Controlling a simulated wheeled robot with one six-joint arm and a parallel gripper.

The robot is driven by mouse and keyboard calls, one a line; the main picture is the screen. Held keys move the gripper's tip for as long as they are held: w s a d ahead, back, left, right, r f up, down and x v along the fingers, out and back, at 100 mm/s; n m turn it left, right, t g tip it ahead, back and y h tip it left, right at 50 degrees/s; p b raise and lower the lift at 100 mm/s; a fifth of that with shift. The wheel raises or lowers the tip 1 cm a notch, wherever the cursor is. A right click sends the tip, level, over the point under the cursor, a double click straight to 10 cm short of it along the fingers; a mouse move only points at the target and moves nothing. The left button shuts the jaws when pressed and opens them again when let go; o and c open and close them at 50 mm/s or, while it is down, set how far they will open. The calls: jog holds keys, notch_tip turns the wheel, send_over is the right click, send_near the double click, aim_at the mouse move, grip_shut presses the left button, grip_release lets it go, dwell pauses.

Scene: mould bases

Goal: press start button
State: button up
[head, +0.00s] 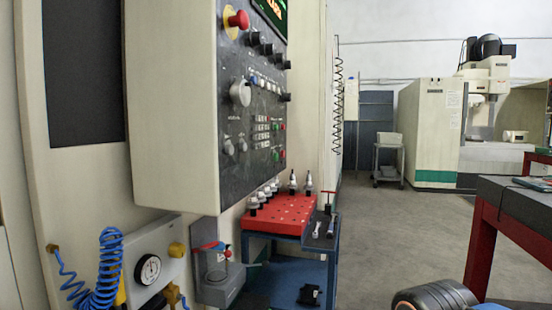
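The dark control panel (252,110) of a machine faces right at the left of the head view, seen at a steep angle. Small green buttons show low on its far side, an upper one (276,127) and a lower one (276,156), with red buttons beside them. No label reads clearly, so I cannot tell which is the start button. A red mushroom button (237,20) on a yellow disc sits at the panel's top. My gripper is not in view; a rounded grey part at the bottom right looks like my arm, apart from the panel.
A red-topped tool cart (290,212) with several tool holders stands below the panel. A pressure gauge (148,269) and blue coiled hose (107,270) are at lower left. A red-legged table (482,240) stands at right. The floor between is clear.

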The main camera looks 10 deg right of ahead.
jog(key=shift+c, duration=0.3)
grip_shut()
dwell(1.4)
